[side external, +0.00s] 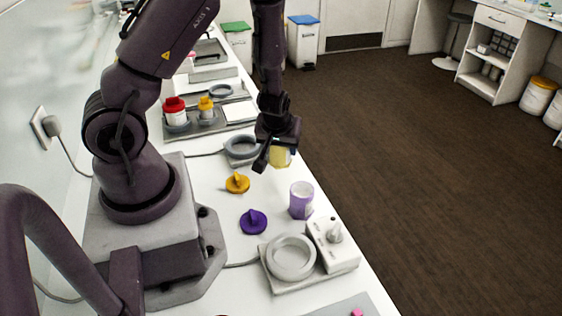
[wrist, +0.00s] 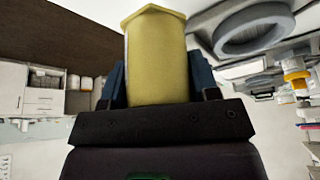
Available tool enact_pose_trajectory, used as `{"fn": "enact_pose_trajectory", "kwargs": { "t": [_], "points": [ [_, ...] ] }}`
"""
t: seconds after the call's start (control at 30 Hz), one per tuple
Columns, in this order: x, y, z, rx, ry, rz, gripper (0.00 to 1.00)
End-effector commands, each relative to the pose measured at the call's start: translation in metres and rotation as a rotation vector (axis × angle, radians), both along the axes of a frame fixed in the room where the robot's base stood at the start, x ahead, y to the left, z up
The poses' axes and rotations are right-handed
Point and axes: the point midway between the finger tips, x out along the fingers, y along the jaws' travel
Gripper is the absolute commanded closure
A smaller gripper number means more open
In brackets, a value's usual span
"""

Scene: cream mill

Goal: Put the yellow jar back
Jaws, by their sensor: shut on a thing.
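My gripper (side external: 274,152) is shut on a yellow jar (side external: 281,158) and holds it above the front part of the counter, beside a grey ring-shaped holder (side external: 233,150). In the wrist view the yellow jar (wrist: 157,55) stands between the two blue finger pads (wrist: 158,88). Its inside is not visible. A loose yellow lid (side external: 237,183) with a raised grip lies on the counter, closer to the side camera than the held jar.
A purple jar (side external: 301,201) stands near the counter edge, with a purple lid (side external: 253,221) beside it. A machine with a ring holder (side external: 290,257) and knob (side external: 335,234) is nearer the camera. A red-lidded jar (side external: 175,112) and yellow-lidded jar (side external: 206,108) stand farther back.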

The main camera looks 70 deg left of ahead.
Motion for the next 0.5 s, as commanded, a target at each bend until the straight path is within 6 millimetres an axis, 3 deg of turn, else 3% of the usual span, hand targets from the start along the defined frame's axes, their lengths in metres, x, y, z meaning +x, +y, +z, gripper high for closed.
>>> {"fn": "enact_pose_trajectory", "kwargs": {
  "t": [0.3,0.5],
  "points": [
    [0.000,0.000,-0.037,-0.003,0.002,0.002,0.73],
    [0.000,0.000,-0.043,-0.002,-0.002,0.000,0.73]
  ]
}}
